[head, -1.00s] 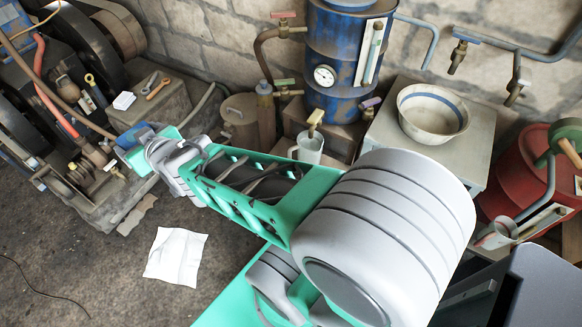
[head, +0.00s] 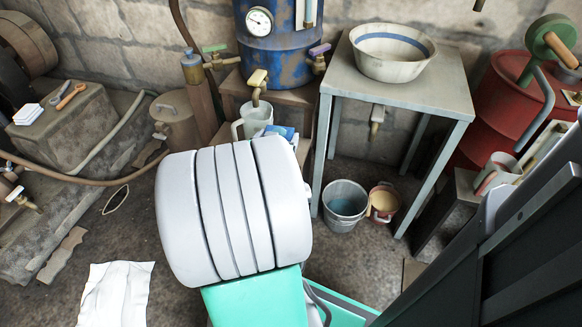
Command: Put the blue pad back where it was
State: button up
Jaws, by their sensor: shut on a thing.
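A small piece of blue (head: 284,132) shows just past the upper right edge of my large grey arm joint, beside the pale mug. It may be the blue pad, but most of it is covered and I cannot tell what holds or supports it. My gripper is hidden behind that joint, so its fingers do not show.
The mug (head: 257,118) stands under a tap of the blue tank (head: 268,60). A bowl (head: 392,52) sits on the grey table (head: 440,100), with a bucket (head: 345,203) and a smaller pot (head: 383,201) below. A white cloth (head: 116,294) lies on the floor. A stone block (head: 70,130) stands left.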

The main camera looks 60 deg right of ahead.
jog(key=s+d+f+m+g+b, duration=0.1)
jog(key=s+d+f+g+b, duration=0.15)
jog(key=s+f, duration=0.2)
jog(key=shift+t+h, duration=0.3)
jog(key=shift+t, duration=0.05)
jog(key=w+d+f+b, duration=0.2)
jog(key=d+f, duration=0.1)
jog(key=w+d+f+b, duration=0.2)
jog(key=d+f, duration=0.1)
jog(key=d, duration=0.1)
jog(key=w+d+f+b, duration=0.2)
jog(key=w+d, duration=0.1)
jog(key=d, duration=0.1)
jog(key=shift+f, duration=0.4)
jog(key=f+b, duration=0.2)
jog(key=f, duration=0.1)
jog(key=shift+d+f, duration=0.2)
jog(key=shift+r, duration=0.15)
jog(key=o, duration=1.3)
jog(key=shift+f, duration=0.2)
jog(key=shift+r, duration=0.1)
